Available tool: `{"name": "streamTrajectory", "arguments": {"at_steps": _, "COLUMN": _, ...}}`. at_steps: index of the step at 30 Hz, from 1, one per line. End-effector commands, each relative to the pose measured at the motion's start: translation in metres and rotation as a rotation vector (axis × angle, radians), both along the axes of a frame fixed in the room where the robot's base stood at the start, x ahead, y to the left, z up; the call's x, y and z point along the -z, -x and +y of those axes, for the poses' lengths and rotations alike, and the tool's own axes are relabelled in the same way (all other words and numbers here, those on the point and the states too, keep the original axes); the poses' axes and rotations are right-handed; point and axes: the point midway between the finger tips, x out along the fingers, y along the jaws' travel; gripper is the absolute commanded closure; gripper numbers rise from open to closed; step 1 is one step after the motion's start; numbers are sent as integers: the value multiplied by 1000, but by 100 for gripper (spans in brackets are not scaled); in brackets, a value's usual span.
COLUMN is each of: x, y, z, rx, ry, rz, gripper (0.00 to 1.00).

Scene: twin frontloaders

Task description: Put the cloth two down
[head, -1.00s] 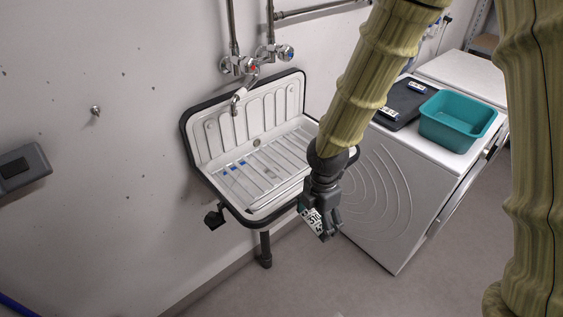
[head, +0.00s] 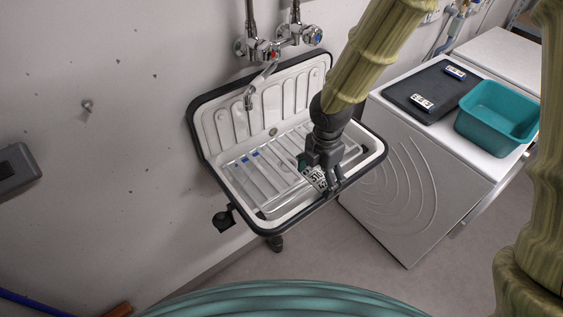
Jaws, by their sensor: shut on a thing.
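My gripper (head: 330,186) points down over the front right part of the white sink (head: 262,192), which has a black rim. It is shut on a small piece, taken as the cloth (head: 315,178). The cloth shows a white face with black characters and a bit of teal at its upper left. The fingers hide part of it, and its number cannot be read surely. The cloth appears above the sink grid near the front rim; I cannot tell whether it touches.
Blue marks show on the sink grid's left. Taps (head: 278,45) and a spout hang above the sink. At right, a white frontloader (head: 400,185) bears a black mat (head: 400,93) with two small labelled pieces, and a teal basin (head: 495,135). A second white machine (head: 500,58) stands behind.

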Motion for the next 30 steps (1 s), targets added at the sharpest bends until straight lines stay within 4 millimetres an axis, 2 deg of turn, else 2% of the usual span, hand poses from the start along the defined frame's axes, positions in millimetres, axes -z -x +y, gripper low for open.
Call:
{"name": "streamTrajectory", "arguments": {"at_steps": 12, "x": 5, "y": -35, "z": 76, "rx": 4, "ry": 1, "rz": -1, "gripper": 41}}
{"name": "streamTrajectory", "arguments": {"at_steps": 18, "x": 9, "y": -47, "z": 106, "rx": 3, "ry": 1, "rz": -1, "gripper": 41}}
{"name": "streamTrajectory", "arguments": {"at_steps": 26, "x": 14, "y": -51, "z": 116, "rx": 3, "ry": 0, "rz": 0, "gripper": 41}}
{"name": "streamTrajectory", "arguments": {"at_steps": 30, "x": 24, "y": -50, "z": 117, "rx": 1, "ry": 1, "rz": 1, "gripper": 41}}
